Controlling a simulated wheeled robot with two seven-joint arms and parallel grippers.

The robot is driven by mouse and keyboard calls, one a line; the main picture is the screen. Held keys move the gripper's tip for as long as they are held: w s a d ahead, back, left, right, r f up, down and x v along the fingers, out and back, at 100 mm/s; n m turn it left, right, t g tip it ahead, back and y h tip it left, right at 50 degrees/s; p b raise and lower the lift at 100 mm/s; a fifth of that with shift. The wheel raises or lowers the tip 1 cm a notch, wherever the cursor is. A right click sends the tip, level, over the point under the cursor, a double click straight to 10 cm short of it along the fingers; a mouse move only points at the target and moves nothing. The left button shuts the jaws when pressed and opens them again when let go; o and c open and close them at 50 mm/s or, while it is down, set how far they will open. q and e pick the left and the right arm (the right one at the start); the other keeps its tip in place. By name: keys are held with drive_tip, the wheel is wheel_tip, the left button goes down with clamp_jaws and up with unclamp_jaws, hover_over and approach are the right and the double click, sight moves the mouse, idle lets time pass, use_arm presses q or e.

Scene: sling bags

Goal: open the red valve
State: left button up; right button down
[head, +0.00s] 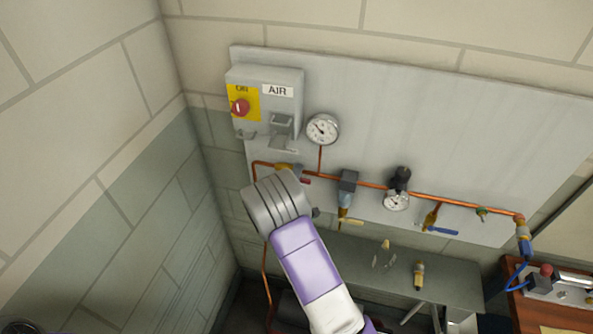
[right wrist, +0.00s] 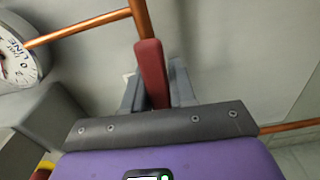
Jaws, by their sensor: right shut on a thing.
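The red valve's handle (right wrist: 152,72) stands between the grey fingers of my right gripper (right wrist: 157,92) in the right wrist view. The fingers are shut on it, one on each side. In the head view, only a small bit of the red handle (head: 306,181) shows beside the copper pipe. My right wrist (head: 277,202) covers most of the valve and the fingertips there. The valve body is partly visible as a brass piece (head: 288,167) on the pipe. My left gripper is not in view.
A grey panel (head: 430,110) carries the copper pipe (head: 370,184), a dial gauge (head: 323,129), a regulator (head: 399,180) and a blue-handled valve (head: 442,231). A grey switch box (head: 285,88) marked AIR is above my wrist. A grey bench (head: 450,270) stands below.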

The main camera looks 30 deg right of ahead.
drive_tip(key=shift+r+n, duration=0.1)
drive_tip(key=shift+n, duration=0.3)
drive_tip(key=c, duration=1)
unclamp_jaws()
drive_tip(key=v, duration=0.7)
drive_tip(key=shift+s+a, duration=0.2)
drive_tip(key=shift+s, duration=0.05)
drive_tip(key=shift+b, duration=0.3)
